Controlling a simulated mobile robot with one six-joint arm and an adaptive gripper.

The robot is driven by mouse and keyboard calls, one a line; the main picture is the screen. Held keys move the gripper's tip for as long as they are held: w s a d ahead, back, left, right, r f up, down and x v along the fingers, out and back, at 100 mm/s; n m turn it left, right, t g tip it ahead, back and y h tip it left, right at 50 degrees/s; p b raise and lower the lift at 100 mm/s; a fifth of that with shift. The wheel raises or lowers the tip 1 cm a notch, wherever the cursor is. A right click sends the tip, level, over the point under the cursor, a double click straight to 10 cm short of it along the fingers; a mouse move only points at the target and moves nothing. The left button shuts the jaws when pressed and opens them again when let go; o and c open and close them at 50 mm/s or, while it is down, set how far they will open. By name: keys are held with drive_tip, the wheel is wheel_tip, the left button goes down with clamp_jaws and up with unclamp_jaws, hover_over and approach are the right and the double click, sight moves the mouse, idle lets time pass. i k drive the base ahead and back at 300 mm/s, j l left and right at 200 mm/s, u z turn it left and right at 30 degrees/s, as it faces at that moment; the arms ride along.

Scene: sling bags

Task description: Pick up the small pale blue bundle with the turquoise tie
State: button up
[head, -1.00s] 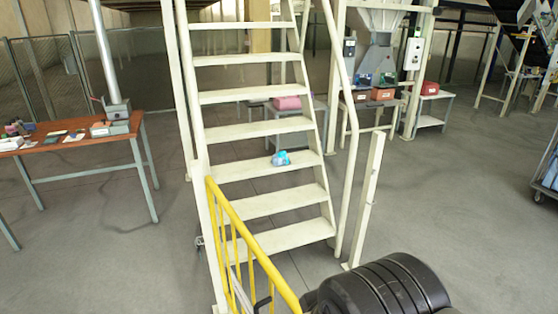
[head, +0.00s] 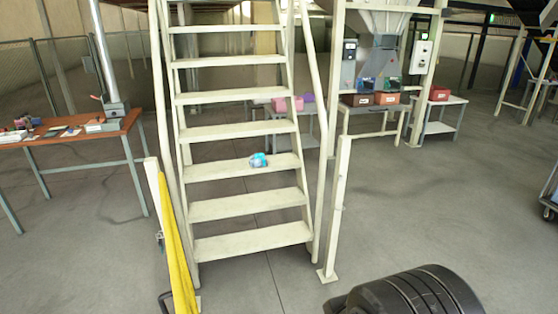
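A small pale blue bundle with a turquoise part (head: 258,160) sits on a middle step of the cream metal stairs (head: 240,204), right of the step's centre. It is small in the head view, so its tie cannot be made out clearly. My gripper is not in view, and nothing is seen touching the bundle.
A black ribbed rounded object (head: 415,292) is at the lower right. A wooden-topped table (head: 75,137) stands left. Benches with red boxes (head: 388,98) stand behind. Grey floor is open in front of the stairs.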

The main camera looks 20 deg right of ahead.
sight(257, 159)
drive_tip(key=i+l, duration=0.6)
drive_tip(key=i, duration=0.15)
drive_tip(key=i+l, duration=0.6)
drive_tip(key=i, duration=0.15)
drive_tip(key=i+j, duration=0.3)
drive_tip(key=i, duration=0.25)
drive_tip(key=i+j, duration=0.35)
drive_tip(key=i, duration=0.15)
drive_tip(key=i+j, duration=0.3)
drive_tip(key=i, duration=0.25)
drive_tip(key=i+j, duration=0.35)
drive_tip(key=i, duration=0.2)
drive_tip(key=l+z, duration=0.05)
